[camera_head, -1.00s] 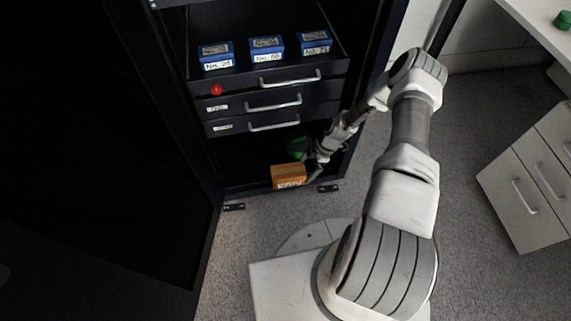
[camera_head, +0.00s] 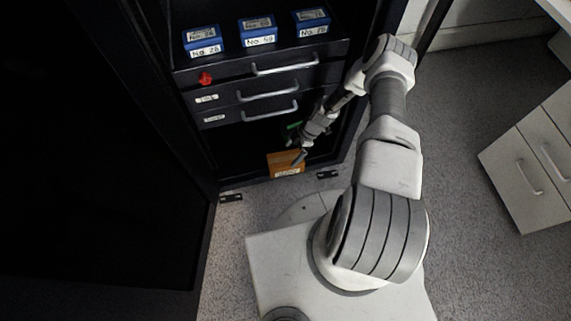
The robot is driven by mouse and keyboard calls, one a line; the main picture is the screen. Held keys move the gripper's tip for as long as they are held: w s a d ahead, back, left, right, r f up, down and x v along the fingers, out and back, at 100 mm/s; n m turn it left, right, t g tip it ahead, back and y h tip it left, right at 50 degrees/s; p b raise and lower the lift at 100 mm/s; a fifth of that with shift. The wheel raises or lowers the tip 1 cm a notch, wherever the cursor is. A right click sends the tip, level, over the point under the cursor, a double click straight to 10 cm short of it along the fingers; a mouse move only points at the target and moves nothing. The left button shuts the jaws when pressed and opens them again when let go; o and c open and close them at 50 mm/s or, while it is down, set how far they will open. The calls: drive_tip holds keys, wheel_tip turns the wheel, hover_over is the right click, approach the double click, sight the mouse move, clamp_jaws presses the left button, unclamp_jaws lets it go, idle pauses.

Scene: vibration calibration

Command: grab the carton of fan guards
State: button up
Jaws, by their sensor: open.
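An orange-brown carton (camera_head: 281,161) with a white label on its lower front stands on the bottom floor of the dark cabinet, near its front edge. It matches the carton of fan guards, but the label is too small to read. My gripper (camera_head: 296,148) is at the carton's upper right, with a grey finger in front of the carton's top right part. The jaws are open. I cannot tell whether a finger touches the carton. A green thing (camera_head: 293,127) behind the gripper is mostly hidden.
Drawers with metal handles (camera_head: 268,114) sit above the carton. A red object (camera_head: 205,79) is at the upper drawer's left. Blue boxes (camera_head: 257,30) stand on the shelf above. A dark cabinet door (camera_head: 90,150) is at left, and a white drawer unit (camera_head: 535,165) at right.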

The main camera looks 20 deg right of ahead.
sight(286, 158)
drive_tip(key=shift+b+x, duration=1.2)
drive_tip(key=shift+x, duration=1.75)
drive_tip(key=shift+w+a, duration=0.1)
drive_tip(key=shift+w, duration=0.05)
drive_tip(key=shift+f, duration=0.2)
drive_tip(key=c, duration=1.4)
drive_tip(key=shift+c, duration=0.2)
drive_tip(key=shift+r, duration=0.1)
